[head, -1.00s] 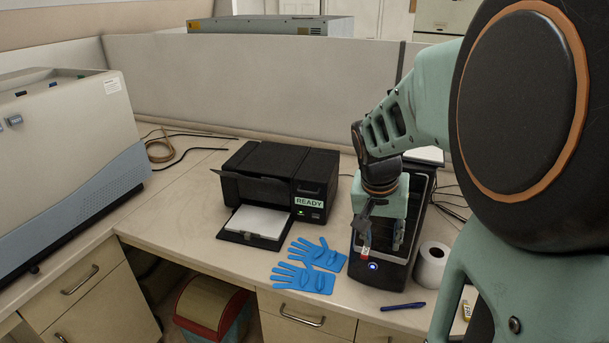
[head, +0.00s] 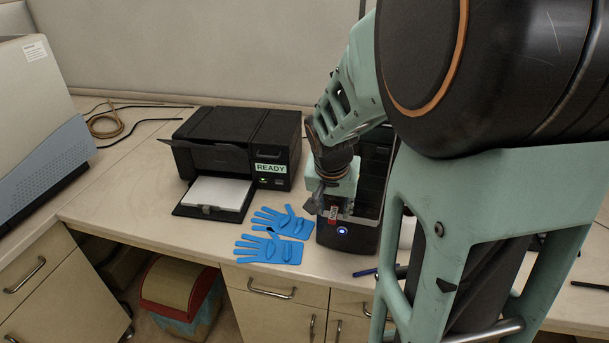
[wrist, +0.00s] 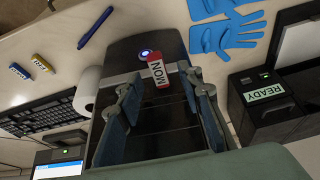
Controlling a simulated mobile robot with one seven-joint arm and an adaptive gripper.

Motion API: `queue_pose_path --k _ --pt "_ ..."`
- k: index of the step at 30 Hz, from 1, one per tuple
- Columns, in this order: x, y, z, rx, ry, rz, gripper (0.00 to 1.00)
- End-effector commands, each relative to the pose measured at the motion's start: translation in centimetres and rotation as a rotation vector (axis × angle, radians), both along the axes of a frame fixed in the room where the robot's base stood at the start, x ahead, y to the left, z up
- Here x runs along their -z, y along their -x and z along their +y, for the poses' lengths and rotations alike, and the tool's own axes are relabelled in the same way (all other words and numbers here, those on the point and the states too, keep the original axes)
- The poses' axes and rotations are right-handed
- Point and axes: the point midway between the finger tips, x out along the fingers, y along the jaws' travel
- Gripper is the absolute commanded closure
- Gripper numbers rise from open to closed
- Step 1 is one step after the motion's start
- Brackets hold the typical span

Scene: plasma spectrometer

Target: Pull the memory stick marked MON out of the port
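The memory stick marked MON (wrist: 158,73), with a red and white label, stands out from the front of the black computer tower (wrist: 165,130), near its lit blue button. It also shows in the head view (head: 333,212). My gripper (wrist: 157,78) is open, with one finger on each side of the stick in the wrist view. A gap shows between the stick and the fingers, so it is not gripped. In the head view my gripper (head: 330,200) is at the tower's front, partly hiding it. The port itself is hidden behind the stick.
Blue gloves (head: 275,237) and a black printer marked READY (head: 240,150) are left of the tower. A blue pen (wrist: 95,27), a yellow stick (wrist: 42,63), a blue stick (wrist: 18,72), a white roll (wrist: 86,88) and a keyboard (wrist: 45,115) lie on its other side.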

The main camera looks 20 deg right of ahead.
Motion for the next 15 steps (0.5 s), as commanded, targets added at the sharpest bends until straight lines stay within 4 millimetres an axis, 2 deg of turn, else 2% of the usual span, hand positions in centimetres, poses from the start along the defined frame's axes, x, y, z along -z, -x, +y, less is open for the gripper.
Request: queue_pose_path --k 3,13,15 --pt "0.82 0.19 0.06 0.000 -0.001 0.001 0.66" --pt "0.92 0.23 0.07 0.000 0.000 0.000 0.66" --pt "0.91 0.22 0.06 0.000 0.000 0.000 0.71"
